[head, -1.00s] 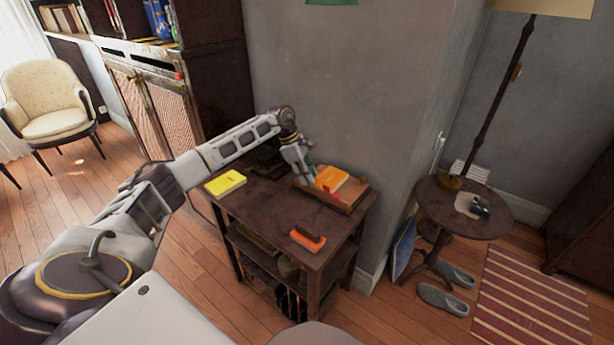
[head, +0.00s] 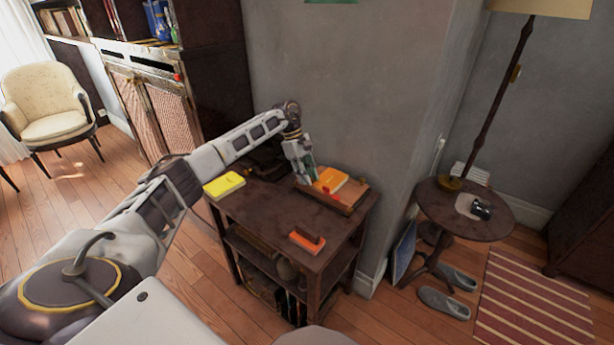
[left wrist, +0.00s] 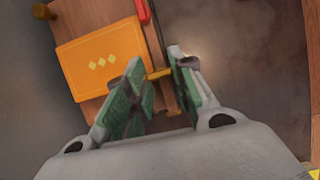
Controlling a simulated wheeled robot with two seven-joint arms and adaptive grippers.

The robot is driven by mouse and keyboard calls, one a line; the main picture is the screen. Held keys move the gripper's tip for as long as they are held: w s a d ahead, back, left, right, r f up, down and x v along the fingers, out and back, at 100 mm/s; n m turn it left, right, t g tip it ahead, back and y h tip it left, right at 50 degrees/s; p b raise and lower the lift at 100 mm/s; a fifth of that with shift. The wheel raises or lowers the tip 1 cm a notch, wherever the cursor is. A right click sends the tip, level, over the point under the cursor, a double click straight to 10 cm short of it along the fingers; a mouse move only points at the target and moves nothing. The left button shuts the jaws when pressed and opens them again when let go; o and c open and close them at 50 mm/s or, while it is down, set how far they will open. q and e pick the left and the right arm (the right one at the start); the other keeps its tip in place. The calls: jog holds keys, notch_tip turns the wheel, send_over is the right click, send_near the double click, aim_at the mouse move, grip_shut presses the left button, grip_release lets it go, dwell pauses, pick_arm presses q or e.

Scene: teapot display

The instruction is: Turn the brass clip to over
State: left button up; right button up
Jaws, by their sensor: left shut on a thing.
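A brass-coloured clip (left wrist: 159,74) shows in the left wrist view as a short bar at the edge of the wooden tray (left wrist: 88,112), between my fingertips. My left gripper (left wrist: 166,75), with green finger pads, is shut on it, though the pads hide part of the clip. In the head view my left gripper (head: 305,178) points down at the left part of the tray (head: 338,207) on the dark side table. The clip is too small to make out there. An orange book (left wrist: 102,60) with yellow diamonds lies on the tray beside the fingers. My right gripper is out of view.
The dark table (head: 270,208) also bears a yellow book (head: 224,185) at the left and an orange-based block (head: 307,241) near the front. A grey wall (head: 340,90) stands close behind. A round table (head: 463,212) with a lamp stands at the right.

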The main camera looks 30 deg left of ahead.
pick_arm(q)
jog(key=o, duration=1)
jog(key=shift+v, duration=6.05)
